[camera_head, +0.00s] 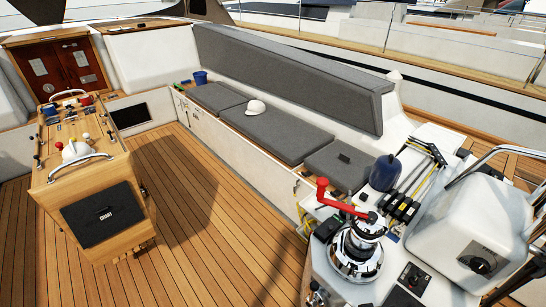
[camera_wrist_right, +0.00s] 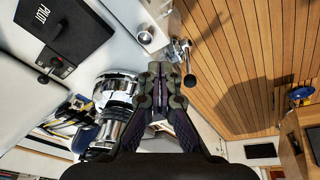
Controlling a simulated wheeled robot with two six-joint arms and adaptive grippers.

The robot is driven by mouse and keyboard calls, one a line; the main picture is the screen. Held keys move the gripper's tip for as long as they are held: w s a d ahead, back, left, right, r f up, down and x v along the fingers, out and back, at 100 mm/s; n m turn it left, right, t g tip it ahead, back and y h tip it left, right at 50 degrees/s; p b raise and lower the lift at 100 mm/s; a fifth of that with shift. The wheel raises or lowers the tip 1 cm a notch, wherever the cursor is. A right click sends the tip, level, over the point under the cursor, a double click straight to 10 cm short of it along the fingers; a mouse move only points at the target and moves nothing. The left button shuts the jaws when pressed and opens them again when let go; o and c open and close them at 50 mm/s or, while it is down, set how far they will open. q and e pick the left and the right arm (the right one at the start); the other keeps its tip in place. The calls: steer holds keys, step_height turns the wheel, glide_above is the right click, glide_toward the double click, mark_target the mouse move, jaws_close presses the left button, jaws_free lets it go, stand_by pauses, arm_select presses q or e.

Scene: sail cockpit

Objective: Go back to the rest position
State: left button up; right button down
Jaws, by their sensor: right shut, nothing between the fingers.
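My right gripper (camera_wrist_right: 163,75) shows in the right wrist view, where its dark fingers meet at the tips with nothing between them. In that view the chrome winch (camera_wrist_right: 115,95) is to the left of the fingers. A small metal lever (camera_wrist_right: 187,65) with a dark knob is just beyond and right of the tips. Neither gripper shows in the head view, and my left gripper is in no view.
In the head view the winch (camera_head: 352,258) carries a red handle (camera_head: 342,204) at the right. A wooden console (camera_head: 78,180) stands at the left. A white cap (camera_head: 256,107) lies on the grey seat cushions (camera_head: 290,138). The teak floor (camera_head: 205,215) between is clear.

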steer(key=s+d+f+g+b, duration=0.1)
steer(key=s+f+b, duration=0.25)
steer(key=f, duration=0.95)
steer(key=s+d+f+b, duration=0.15)
steer(key=s+f, duration=0.25)
steer(key=f, duration=0.9)
steer(key=s+f+b, duration=0.4)
steer(key=s+f, duration=0.9)
steer(key=s, duration=0.2)
steer(key=shift+f+g, duration=0.25)
steer(key=shift+g, duration=0.15)
